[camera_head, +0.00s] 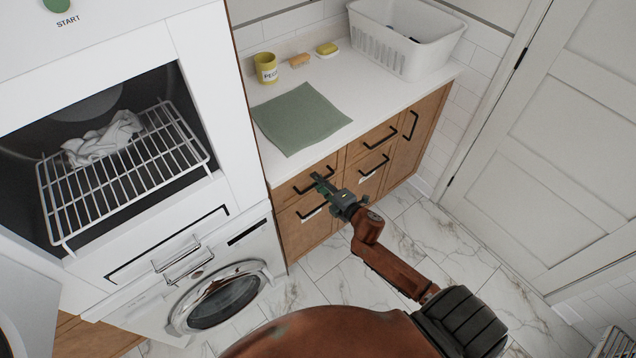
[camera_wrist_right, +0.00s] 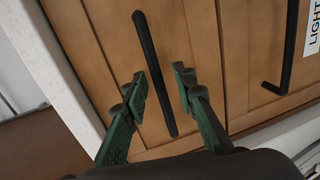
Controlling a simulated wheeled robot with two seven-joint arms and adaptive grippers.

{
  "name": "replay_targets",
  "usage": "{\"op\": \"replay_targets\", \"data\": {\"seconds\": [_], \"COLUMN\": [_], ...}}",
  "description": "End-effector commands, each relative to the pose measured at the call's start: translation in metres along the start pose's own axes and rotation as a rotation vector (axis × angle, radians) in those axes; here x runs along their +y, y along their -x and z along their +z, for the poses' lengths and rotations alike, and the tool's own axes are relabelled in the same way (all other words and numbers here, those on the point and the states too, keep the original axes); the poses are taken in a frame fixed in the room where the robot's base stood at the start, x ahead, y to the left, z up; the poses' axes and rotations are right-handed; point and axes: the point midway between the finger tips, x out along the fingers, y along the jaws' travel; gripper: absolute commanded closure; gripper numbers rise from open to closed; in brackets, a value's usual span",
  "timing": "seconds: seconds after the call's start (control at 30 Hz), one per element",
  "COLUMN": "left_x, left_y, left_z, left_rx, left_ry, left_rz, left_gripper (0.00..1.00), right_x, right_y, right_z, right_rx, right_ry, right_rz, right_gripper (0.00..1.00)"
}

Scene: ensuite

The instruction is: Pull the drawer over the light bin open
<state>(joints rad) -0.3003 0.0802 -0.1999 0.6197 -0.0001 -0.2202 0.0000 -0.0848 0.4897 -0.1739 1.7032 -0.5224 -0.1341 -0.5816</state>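The wooden drawer (camera_head: 287,191) under the left part of the counter looks shut. Below it is a front with a white label and a black handle; in the right wrist view the label (camera_wrist_right: 313,28) reads "LIGHT". My right gripper (camera_head: 322,180) is at the drawer's black bar handle. In the right wrist view the open fingers (camera_wrist_right: 162,90) stand on either side of this handle (camera_wrist_right: 151,60), with gaps visible. I cannot tell how deep the bar lies between them. My left gripper is not in view.
The white counter (camera_head: 375,100) holds a green cloth (camera_head: 300,118), a yellow cup (camera_head: 266,68), a brush (camera_head: 299,60), a yellow sponge (camera_head: 327,49) and a white basket (camera_head: 400,45). A washer (camera_head: 225,295) stands left. The marble floor (camera_head: 440,230) is clear before the cabinet.

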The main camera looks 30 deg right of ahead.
Motion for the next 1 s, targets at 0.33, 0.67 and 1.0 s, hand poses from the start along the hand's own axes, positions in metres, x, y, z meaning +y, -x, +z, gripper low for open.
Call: {"op": "replay_targets", "data": {"seconds": [0.33,0.67,1.0], "left_x": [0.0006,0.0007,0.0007], "left_y": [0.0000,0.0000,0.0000], "left_z": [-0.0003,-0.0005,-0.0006], "left_rx": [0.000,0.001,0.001], "left_ry": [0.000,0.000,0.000], "left_rz": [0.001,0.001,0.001], "left_gripper": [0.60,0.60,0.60], "right_x": [-0.0001,-0.0001,-0.0003], "right_y": [-0.0005,-0.0003,-0.0003], "right_z": [0.0002,0.0003,0.0003], "right_rx": [0.000,-0.001,-0.001], "right_ry": [0.000,0.000,0.000], "right_rz": [0.000,0.000,-0.001], "right_gripper": [0.81,1.00,1.00]}}
